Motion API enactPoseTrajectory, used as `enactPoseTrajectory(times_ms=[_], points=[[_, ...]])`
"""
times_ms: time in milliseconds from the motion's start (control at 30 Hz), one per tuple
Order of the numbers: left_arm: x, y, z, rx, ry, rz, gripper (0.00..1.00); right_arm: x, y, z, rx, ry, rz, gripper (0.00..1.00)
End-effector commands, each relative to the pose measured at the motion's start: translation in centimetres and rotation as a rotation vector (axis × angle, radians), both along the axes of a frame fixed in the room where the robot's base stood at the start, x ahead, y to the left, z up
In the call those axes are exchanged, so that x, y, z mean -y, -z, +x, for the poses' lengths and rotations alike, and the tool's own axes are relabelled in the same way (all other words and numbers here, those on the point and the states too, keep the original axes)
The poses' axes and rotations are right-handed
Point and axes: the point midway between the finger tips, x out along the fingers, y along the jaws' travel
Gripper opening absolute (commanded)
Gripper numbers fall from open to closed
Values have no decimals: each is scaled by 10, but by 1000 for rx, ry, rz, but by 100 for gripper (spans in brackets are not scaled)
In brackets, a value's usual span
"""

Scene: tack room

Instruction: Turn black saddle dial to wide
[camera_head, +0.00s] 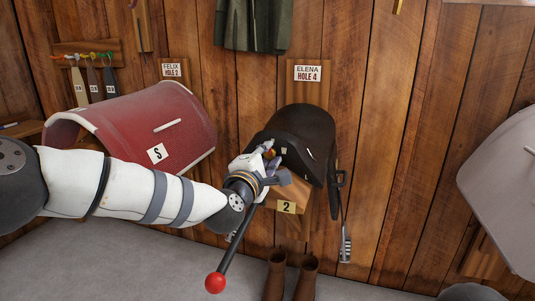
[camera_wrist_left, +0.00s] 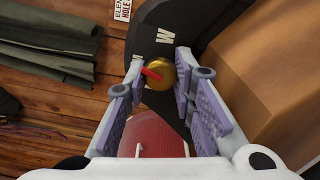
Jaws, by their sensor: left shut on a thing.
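The black saddle (camera_head: 312,130) hangs on a wooden rack marked 2, under the sign ELENA HOLE 4. My left gripper (camera_head: 271,155) is at its front left end. In the left wrist view, the brass saddle dial (camera_wrist_left: 160,76) with a red pointer sits between the fingers of my left gripper (camera_wrist_left: 158,72), which is shut on it. The pointer aims left in that view. A white W (camera_wrist_left: 165,36) shows above the dial, and another letter beside the left finger is partly hidden. My right gripper is not in view.
A red saddle-shaped cover (camera_head: 150,125) marked S is at the left, behind my arm. A black rod with a red ball (camera_head: 215,283) slants down below my wrist. Brown boots (camera_head: 275,275) stand below the saddle. A stirrup (camera_head: 345,248) hangs at the right.

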Motion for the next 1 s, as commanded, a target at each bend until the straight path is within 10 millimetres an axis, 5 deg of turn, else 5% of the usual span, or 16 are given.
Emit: enactPoseTrajectory(times_ms=[600,1000], points=[[1,-3,0,169,0,513,0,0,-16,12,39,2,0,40],[1,-2,0,223,0,687,0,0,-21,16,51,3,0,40]])
